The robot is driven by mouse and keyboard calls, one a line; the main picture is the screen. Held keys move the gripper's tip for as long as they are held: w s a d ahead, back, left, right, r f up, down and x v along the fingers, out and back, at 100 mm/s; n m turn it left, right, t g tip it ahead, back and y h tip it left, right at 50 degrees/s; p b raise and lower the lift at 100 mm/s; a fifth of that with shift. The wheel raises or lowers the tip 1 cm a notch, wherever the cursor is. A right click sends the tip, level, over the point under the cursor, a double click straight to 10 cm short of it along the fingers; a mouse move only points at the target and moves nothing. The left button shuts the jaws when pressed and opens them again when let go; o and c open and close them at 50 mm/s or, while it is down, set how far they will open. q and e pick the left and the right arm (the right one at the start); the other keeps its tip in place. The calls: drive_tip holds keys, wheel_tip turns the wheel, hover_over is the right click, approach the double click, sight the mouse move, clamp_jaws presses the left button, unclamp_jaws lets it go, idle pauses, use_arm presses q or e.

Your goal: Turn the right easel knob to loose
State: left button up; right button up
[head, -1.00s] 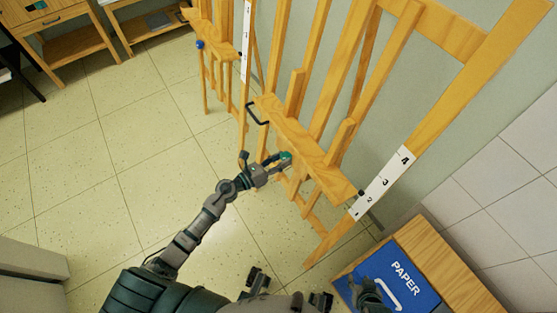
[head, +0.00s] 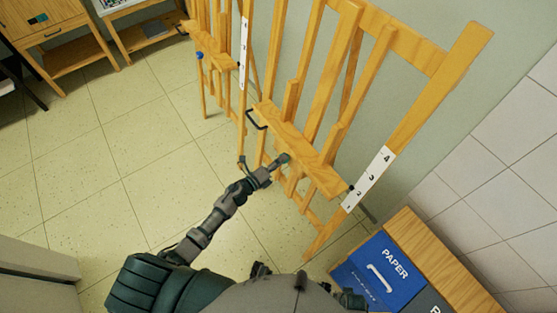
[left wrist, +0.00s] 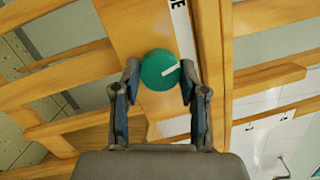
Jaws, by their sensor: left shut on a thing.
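The right easel (head: 310,150) is wooden and stands against the wall, with a numbered white scale on its right side. Its green round knob (left wrist: 158,70) bears a white line that points right and slightly up in the left wrist view. My left gripper (head: 283,160) is at the front of the easel's ledge. In the left wrist view my left gripper (left wrist: 158,76) has one finger on each side of the knob and is shut on it. In the head view the gripper mostly hides the knob. My right gripper cannot be made out.
A second easel with a blue knob (head: 199,56) stands further left. A blue paper bin (head: 372,275) in a wooden cabinet (head: 425,245) stands at lower right. A black handle (head: 256,119) sticks out left of the ledge. The tiled floor at left is clear.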

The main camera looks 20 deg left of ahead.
use_arm(q)
drive_tip(key=n+p, duration=0.2)
drive_tip(key=n+y+p, duration=0.1)
drive_tip(key=n+p, duration=0.1)
drive_tip(key=n, duration=0.1)
drive_tip(key=n+p, duration=0.3)
drive_tip(key=shift+w+a+r+g, duration=0.2)
drive_tip(key=shift+r+g, duration=0.1)
drive_tip(key=shift+g, duration=0.1)
drive_tip(key=shift+f+n+p, duration=0.15)
drive_tip(key=shift+n+p, duration=0.4)
drive_tip(key=shift+n, duration=0.25)
use_arm(e)
drive_tip(key=s+d+f, duration=0.1)
drive_tip(key=s+f, duration=0.2)
drive_tip(key=s, duration=0.5)
drive_tip(key=s+d+f, duration=0.2)
drive_tip(key=s+f, duration=0.1)
drive_tip(key=s, duration=0.4)
drive_tip(key=shift+s+g, duration=0.4)
use_arm(q)
drive_tip(key=shift+s, duration=0.1)
drive_tip(key=o, duration=1.1)
drive_tip(key=shift+f+g, duration=0.15)
drive_tip(key=shift+g, duration=0.15)
drive_tip(key=shift+o, duration=0.2)
drive_tip(key=v, duration=1.1)
drive_tip(key=shift+s+a, duration=0.15)
drive_tip(key=shift+s, duration=0.25)
